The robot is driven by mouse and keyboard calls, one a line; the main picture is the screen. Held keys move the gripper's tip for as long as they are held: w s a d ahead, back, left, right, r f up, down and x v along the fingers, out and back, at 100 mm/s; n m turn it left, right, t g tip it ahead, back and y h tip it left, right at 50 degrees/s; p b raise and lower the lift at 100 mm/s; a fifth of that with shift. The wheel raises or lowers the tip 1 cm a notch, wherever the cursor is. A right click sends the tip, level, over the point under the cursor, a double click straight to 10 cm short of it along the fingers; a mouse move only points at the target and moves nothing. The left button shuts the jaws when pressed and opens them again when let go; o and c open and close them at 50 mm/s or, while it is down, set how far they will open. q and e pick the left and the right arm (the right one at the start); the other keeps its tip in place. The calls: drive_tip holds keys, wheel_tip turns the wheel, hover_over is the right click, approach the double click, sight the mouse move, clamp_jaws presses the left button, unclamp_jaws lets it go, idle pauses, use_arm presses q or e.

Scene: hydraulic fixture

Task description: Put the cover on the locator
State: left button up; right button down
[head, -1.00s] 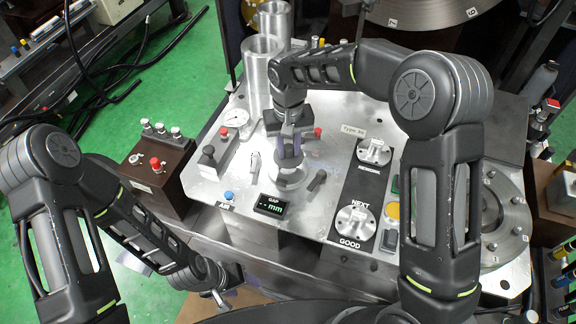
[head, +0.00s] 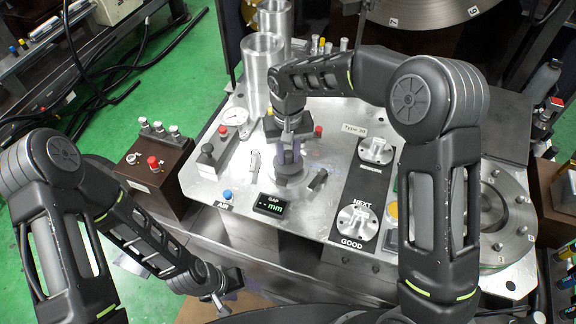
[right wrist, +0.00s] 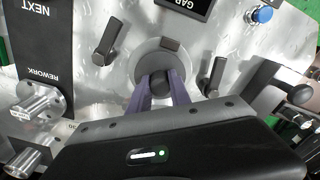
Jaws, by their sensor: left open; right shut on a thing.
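My right gripper (head: 288,162) points down at the round locator area on the metal plate. In the right wrist view its purple fingers (right wrist: 163,92) are shut on a dark round knob (right wrist: 160,82). The knob stands at the middle of a grey disc (right wrist: 150,66), which looks like the cover. The locator is hidden under it, and I cannot tell whether the disc is fully seated. In the head view the disc (head: 291,178) shows partly below the fingers. My left gripper (head: 222,296) is open and empty, low at the front left, away from the plate.
Dark clamp levers (right wrist: 107,40) (right wrist: 213,77) stand close on both sides of the disc. A GAP display (head: 270,205) and a blue AIR button (head: 227,195) are in front. Metal flanges (head: 357,223) sit on the black strip to the right. Tall metal cylinders (head: 262,65) stand behind.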

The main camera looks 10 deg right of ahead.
sight(288, 153)
drive_tip(key=shift+f+b, duration=0.55)
drive_tip(key=shift+f, duration=0.35)
idle(0.4)
drive_tip(key=c, duration=1.1)
unclamp_jaws()
wheel_tip(288, 153, up, 8)
drive_tip(key=shift+f, duration=0.1)
